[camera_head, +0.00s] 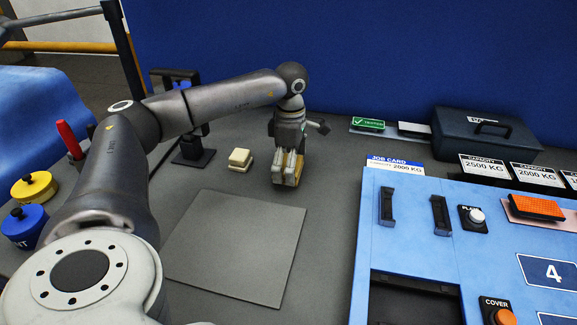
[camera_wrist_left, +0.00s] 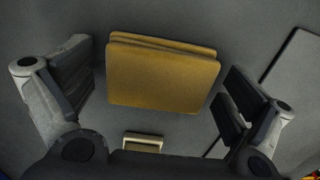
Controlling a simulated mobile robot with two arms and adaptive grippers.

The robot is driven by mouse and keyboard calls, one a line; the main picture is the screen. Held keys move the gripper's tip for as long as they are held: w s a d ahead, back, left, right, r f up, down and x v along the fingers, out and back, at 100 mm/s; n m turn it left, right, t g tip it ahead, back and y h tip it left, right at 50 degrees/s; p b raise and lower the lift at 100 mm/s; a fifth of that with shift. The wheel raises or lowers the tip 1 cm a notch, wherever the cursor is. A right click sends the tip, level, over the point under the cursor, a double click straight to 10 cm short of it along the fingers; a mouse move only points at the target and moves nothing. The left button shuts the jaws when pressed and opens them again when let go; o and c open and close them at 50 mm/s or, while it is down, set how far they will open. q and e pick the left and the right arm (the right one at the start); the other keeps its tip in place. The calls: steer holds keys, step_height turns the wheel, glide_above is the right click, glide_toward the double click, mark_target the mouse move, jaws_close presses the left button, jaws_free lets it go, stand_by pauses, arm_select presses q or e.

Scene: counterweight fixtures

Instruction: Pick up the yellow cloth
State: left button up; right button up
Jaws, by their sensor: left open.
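The yellow cloth (camera_wrist_left: 162,78) is a folded, flat, roughly square stack lying on the grey table, seen in the left wrist view between my open fingers. In the head view only parts of the cloth (camera_head: 299,170) show beside and below the fingers. My left gripper (camera_head: 287,172) points down over it; in the left wrist view my left gripper (camera_wrist_left: 160,88) has one finger on each side of the cloth, with a gap on both sides. My right gripper is in neither view.
A small cream block (camera_head: 240,160) sits left of the cloth. A grey mat (camera_head: 238,245) lies in front. A blue fixture panel (camera_head: 400,255) with handles and knobs stands at the right. A dark toolbox (camera_head: 485,135) is at the back right. A blue wall (camera_head: 370,50) closes the back.

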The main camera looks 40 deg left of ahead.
arm_select(q)
steer(key=shift+c, duration=0.9)
steer(key=c, duration=0.7)
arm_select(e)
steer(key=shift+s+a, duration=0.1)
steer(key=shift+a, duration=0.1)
